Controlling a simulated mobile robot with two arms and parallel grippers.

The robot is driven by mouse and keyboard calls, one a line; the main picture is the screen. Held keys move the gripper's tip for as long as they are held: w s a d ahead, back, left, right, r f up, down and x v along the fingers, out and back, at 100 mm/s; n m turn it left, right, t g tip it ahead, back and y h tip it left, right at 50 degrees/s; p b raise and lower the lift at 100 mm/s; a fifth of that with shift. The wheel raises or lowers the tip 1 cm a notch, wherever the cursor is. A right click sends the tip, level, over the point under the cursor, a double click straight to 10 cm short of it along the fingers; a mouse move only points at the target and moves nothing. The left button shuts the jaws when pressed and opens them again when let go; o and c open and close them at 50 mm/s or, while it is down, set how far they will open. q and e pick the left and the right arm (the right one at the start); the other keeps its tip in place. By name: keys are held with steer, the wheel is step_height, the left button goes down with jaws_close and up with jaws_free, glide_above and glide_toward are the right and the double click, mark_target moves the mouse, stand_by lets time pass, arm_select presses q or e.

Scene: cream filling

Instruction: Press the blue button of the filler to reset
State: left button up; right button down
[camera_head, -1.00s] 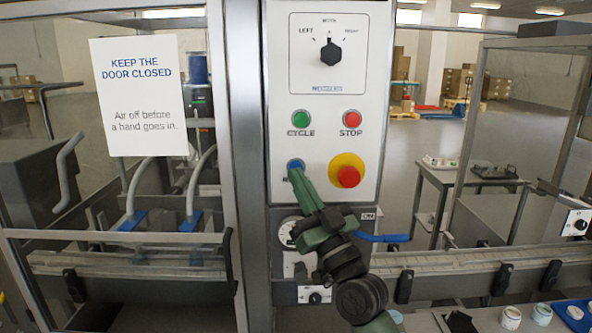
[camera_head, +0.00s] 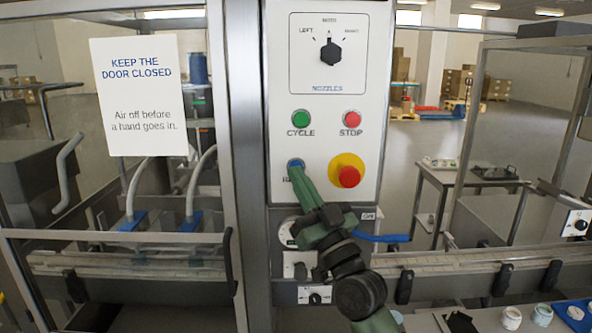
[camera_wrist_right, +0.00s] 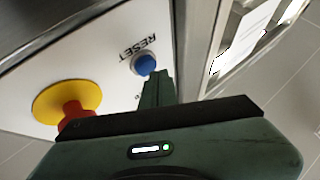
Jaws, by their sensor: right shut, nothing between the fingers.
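The blue reset button (camera_head: 295,164) sits low on the left of the filler's white control panel (camera_head: 330,95). My right gripper (camera_head: 297,175) is shut and empty, with its fingertips at the lower edge of the button, partly covering the RESET label. In the right wrist view the blue button (camera_wrist_right: 144,64) shows just beyond the shut fingertips (camera_wrist_right: 155,76). The tips look very near it; I cannot tell whether they touch or press it. My left gripper is out of view.
The red emergency stop on its yellow base (camera_head: 348,175) is close to the right of my fingers. The green CYCLE button (camera_head: 301,117) and red STOP button (camera_head: 351,118) are above. A glass door with a sign (camera_head: 140,97) is at the left. A conveyor (camera_head: 480,265) runs below.

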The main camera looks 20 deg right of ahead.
steer(key=shift+w+d, duration=0.15)
steer(key=shift+w, duration=0.3)
stand_by(0.5)
stand_by(0.3)
steer(key=shift+s+a, duration=0.25)
steer(key=shift+s, duration=0.6)
steer(key=shift+p, duration=0.3)
steer(key=s+p, duration=0.1)
steer(key=s, duration=0.1)
steer(key=s+a+p, duration=0.1)
steer(key=s, duration=0.1)
steer(key=shift+s+a, duration=0.2)
steer(key=shift+s, duration=0.2)
